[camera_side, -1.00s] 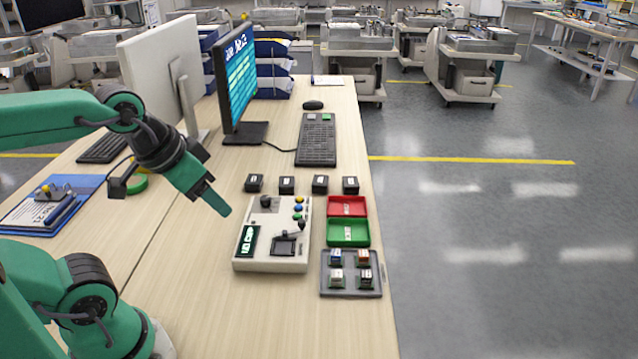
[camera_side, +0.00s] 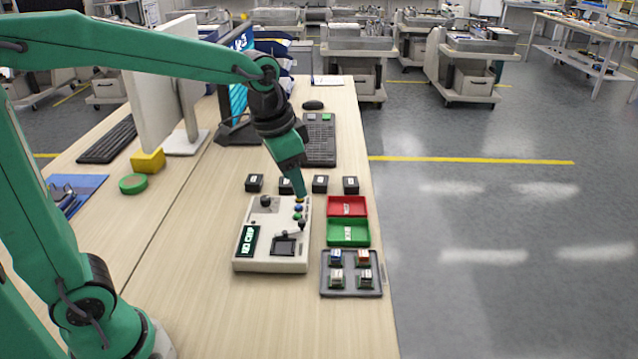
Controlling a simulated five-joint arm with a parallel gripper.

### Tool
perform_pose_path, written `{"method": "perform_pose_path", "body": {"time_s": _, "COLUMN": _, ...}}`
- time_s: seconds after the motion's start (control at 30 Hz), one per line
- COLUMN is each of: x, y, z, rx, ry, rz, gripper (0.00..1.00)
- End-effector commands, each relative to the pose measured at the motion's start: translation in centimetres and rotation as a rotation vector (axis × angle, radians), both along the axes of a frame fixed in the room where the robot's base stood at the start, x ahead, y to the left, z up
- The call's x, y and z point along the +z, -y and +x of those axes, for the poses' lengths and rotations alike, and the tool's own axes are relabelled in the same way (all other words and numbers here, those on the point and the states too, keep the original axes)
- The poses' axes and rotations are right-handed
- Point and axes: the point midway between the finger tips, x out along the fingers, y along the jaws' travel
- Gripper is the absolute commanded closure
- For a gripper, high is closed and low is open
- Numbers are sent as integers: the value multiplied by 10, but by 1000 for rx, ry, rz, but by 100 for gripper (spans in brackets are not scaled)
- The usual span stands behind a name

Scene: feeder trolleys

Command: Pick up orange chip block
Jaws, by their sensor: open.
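The grey tray (camera_side: 350,292) stands near the table's right edge with several small chip blocks in it. The orange chip block (camera_side: 363,257) sits at the tray's back right, with an orange-brown top. Beside it is a blue-topped block (camera_side: 336,256); a whitish block (camera_side: 336,277) and a dark block (camera_side: 365,278) are in front. My gripper (camera_side: 301,193) is open and points down over the back of the white control box, left of and behind the orange block, apart from it. Its fingers appear edge-on, with nothing seen between them.
The white control box (camera_side: 248,215) with buttons and a small lever stands left of the tray. A green bin (camera_side: 348,233) and a red bin (camera_side: 347,206) lie behind the tray. Several black blocks (camera_side: 350,185) stand in a row further back. The table's front is clear.

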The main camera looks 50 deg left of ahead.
Motion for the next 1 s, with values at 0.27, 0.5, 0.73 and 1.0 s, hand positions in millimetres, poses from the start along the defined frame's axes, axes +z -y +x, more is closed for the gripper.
{"method": "perform_pose_path", "body": {"time_s": 0.27, "x": -31, "y": 19, "z": 49, "rx": -113, "ry": -77, "rz": 26, "gripper": 53}}
{"method": "perform_pose_path", "body": {"time_s": 0.5, "x": -66, "y": 37, "z": 87, "rx": -209, "ry": -140, "rz": 46, "gripper": 53}}
{"method": "perform_pose_path", "body": {"time_s": 0.73, "x": -108, "y": 54, "z": 117, "rx": -301, "ry": -200, "rz": 63, "gripper": 53}}
{"method": "perform_pose_path", "body": {"time_s": 1.0, "x": -143, "y": 68, "z": 136, "rx": -373, "ry": -242, "rz": 73, "gripper": 53}}
